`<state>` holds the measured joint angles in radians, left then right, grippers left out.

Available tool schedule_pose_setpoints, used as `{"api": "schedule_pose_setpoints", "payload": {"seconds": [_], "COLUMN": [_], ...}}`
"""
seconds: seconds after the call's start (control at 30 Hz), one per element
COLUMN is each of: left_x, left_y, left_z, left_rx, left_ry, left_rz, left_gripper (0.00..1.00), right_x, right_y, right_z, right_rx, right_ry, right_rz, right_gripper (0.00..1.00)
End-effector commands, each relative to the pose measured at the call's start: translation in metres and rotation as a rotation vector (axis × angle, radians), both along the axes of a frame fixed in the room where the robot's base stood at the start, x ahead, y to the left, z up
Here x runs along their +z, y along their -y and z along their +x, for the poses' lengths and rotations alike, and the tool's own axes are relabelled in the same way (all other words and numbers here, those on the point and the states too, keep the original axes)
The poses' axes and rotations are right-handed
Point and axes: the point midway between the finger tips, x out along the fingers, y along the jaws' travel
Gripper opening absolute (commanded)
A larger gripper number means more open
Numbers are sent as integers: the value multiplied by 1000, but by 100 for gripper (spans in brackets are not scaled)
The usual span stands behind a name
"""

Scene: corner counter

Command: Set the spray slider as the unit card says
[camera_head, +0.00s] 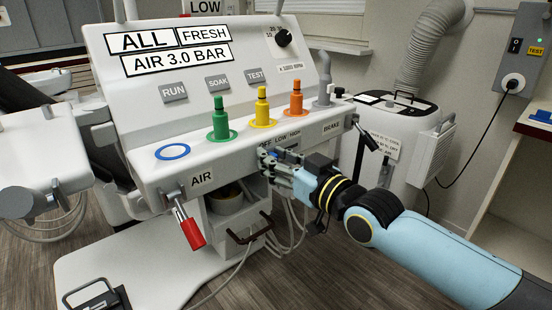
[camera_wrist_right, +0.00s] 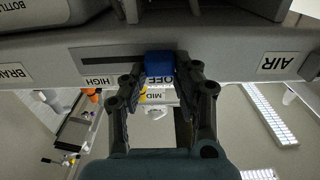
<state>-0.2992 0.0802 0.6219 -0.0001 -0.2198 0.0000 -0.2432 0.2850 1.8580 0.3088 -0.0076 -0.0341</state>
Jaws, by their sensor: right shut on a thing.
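The spray slider's blue knob (camera_wrist_right: 160,63) sits in a dark slot (camera_wrist_right: 112,57) on the unit's front edge, seen upside down in the right wrist view. My right gripper (camera_wrist_right: 160,72) is shut on it. The knob is at the OFF end; the slot runs away toward the HIGH label (camera_wrist_right: 97,81). A card reading LOW (camera_head: 205,7) shows at the top, partly cut off. My left gripper is out of view.
Green (camera_head: 220,120), yellow (camera_head: 262,108) and orange (camera_head: 296,100) bottles stand on the ledge. A red-handled AIR lever (camera_head: 188,228) hangs at the left and a BRAKE lever (camera_head: 366,136) at the right. Signs read ALL (camera_head: 142,41), FRESH and AIR 3.0 BAR.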

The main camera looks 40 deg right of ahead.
Motion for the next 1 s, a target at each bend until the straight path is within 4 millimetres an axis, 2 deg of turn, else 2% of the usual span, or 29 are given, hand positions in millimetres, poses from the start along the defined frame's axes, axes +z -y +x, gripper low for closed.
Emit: {"api": "schedule_pose_setpoints", "payload": {"seconds": [0.17, 0.3, 0.5, 0.6, 0.87, 0.9, 1.0], "left_x": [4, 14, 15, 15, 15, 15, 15], "left_y": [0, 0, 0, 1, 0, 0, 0], "left_z": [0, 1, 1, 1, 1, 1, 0], "left_rx": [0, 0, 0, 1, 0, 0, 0], "left_ry": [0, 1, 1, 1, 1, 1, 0], "left_rz": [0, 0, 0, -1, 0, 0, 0], "left_gripper": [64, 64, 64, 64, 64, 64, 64], "right_x": [1, 2, -1, -1, -1, -1, 0], "right_y": [10, 41, 78, 84, 85, 85, 85], "right_z": [1, 3, 6, 6, 7, 7, 7], "right_rx": [1, 1, 0, -1, -1, -1, -1], "right_ry": [-2, -3, -4, -3, -2, -1, -1], "right_rz": [-4, -8, -4, -3, -3, -3, -3], "right_gripper": [0, 0, 0, 0, 0, 32, 45]}}
